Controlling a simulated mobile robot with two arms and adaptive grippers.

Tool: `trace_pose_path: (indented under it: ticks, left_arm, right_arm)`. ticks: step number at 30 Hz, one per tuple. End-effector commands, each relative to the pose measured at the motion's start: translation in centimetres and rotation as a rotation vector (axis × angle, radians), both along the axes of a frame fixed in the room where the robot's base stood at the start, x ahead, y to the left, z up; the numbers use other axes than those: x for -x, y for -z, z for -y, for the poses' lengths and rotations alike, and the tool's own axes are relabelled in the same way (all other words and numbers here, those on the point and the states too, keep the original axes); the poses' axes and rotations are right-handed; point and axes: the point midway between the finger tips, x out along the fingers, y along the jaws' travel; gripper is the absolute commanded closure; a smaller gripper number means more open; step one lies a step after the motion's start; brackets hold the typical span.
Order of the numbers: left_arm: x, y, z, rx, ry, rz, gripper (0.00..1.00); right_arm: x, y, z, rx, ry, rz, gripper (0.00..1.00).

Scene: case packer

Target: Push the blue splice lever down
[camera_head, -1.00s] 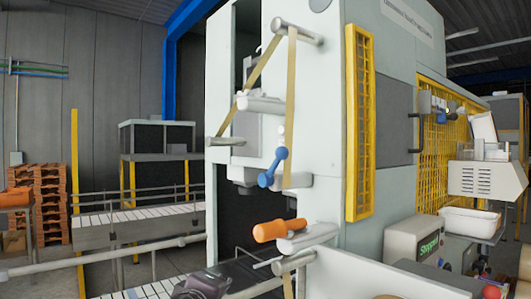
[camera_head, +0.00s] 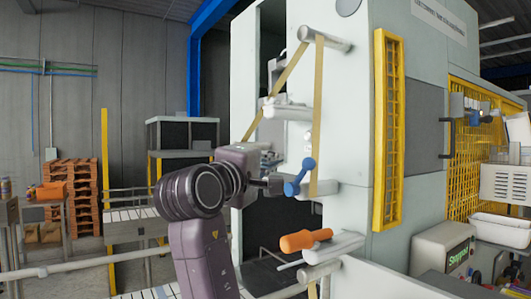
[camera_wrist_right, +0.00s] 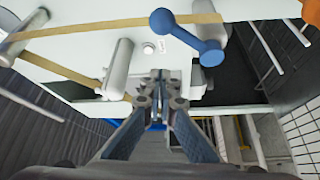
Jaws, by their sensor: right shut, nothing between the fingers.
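The blue splice lever (camera_head: 300,177) is on the front of the pale machine, beside the tan tape. It slants from a round upper-right end to a lower-left end. It also shows in the wrist view (camera_wrist_right: 187,37), above and right of the fingertips. My right gripper (camera_head: 277,185) is just left of the lever's lower end in the head view. In the wrist view its fingers (camera_wrist_right: 158,77) are together with nothing between them, and a gap shows between them and the lever. My left gripper is not in view.
An orange handle (camera_head: 305,240) sticks out below the lever. White rollers (camera_head: 288,110) and the tan tape (camera_head: 317,120) are close around it. A yellow guard (camera_head: 388,130) runs down the machine's right side. A conveyor (camera_head: 135,222) stands at left.

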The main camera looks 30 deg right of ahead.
Motion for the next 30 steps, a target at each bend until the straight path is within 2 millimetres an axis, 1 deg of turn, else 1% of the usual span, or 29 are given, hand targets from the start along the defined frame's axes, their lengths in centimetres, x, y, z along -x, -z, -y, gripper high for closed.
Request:
trace_pose_path:
  ticks: [1,4,9,15,19,30]
  left_arm:
    - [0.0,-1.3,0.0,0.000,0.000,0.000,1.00]
    - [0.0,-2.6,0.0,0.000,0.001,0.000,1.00]
    - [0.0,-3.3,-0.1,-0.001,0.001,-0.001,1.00]
    - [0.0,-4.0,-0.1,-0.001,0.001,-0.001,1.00]
    - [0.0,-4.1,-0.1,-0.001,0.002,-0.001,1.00]
    - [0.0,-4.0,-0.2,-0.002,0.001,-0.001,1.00]
  right_arm:
    - [-0.6,-0.7,1.1,0.000,0.004,-0.002,1.00]
    - [-1.8,-0.9,2.9,0.000,0.004,-0.003,1.00]
    - [0.2,-0.1,3.2,-0.001,-0.002,0.002,1.00]
    - [1.6,0.3,3.6,0.000,-0.001,0.001,1.00]
    - [1.9,0.5,3.6,-0.001,-0.001,-0.001,1.00]
    - [2.0,0.6,3.7,-0.001,-0.001,0.004,1.00]
